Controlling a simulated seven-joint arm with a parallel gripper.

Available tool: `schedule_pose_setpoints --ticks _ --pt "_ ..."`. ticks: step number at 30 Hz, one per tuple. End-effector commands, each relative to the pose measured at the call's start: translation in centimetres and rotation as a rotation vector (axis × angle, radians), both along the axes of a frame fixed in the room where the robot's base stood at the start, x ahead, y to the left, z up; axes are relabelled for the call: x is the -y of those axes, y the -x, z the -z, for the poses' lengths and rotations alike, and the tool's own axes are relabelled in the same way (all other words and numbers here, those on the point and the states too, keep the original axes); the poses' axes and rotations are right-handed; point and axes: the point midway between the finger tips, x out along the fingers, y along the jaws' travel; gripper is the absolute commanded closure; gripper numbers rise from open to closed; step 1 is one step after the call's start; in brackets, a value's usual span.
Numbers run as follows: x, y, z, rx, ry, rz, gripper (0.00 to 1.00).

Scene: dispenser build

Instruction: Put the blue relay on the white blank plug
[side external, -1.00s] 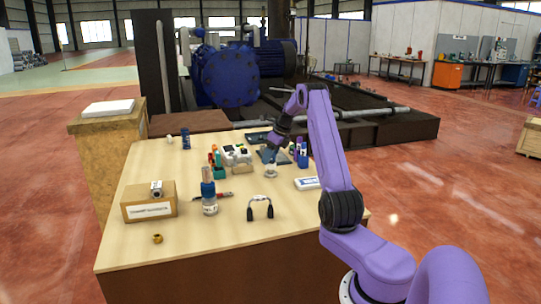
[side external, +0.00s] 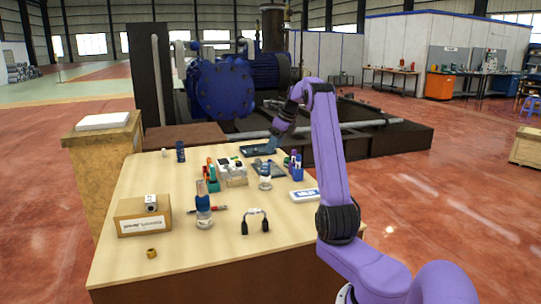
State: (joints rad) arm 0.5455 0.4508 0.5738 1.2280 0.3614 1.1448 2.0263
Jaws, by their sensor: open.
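My gripper (side external: 274,139) is open and above the back of the table, over the dark items there; its fingertips are small and partly lost against the dark background. A small piece with a blue upper part and a pale lower part (side external: 265,176) stands upright below and left of it, apart from the gripper. A dark blue ribbed cylinder (side external: 180,153) stands at the back left edge, beside a small white piece (side external: 164,152). A blue-collared bottle (side external: 204,209) stands at mid-table. At this size I cannot tell which of these are the relay and the blank plug.
A cardboard box (side external: 142,220) with a grey roll on it stands at left. The front right of the table is clear.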

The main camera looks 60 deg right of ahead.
Motion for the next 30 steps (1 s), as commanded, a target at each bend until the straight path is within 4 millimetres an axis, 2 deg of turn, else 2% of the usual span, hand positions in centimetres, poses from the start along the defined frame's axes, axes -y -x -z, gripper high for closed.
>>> schedule_pose_setpoints --ticks 3,9,11,14,17,18,22,26,30 --pt "0.0 0.4 -0.9 0.0 0.001 0.0 0.45" --pt "-0.2 0.4 -1.3 -0.002 0.002 -0.01 0.45" --pt "-1.0 -0.1 -1.3 -0.005 0.008 -0.042 0.45" --pt "-3.6 -1.8 -1.3 -0.016 0.032 -0.166 0.45" --pt "-8.0 -4.0 -1.3 -0.03 0.075 -0.368 0.45" --pt "-10.1 -4.7 -1.3 -0.036 0.093 -0.463 0.45" --pt "-16.7 -6.3 -1.2 -0.048 0.158 -0.77 0.45" --pt "-23.3 -6.6 -0.9 -0.051 0.221 -1.077 0.45" --pt "-29.8 -5.6 -0.6 -0.045 0.291 -1.406 0.45"
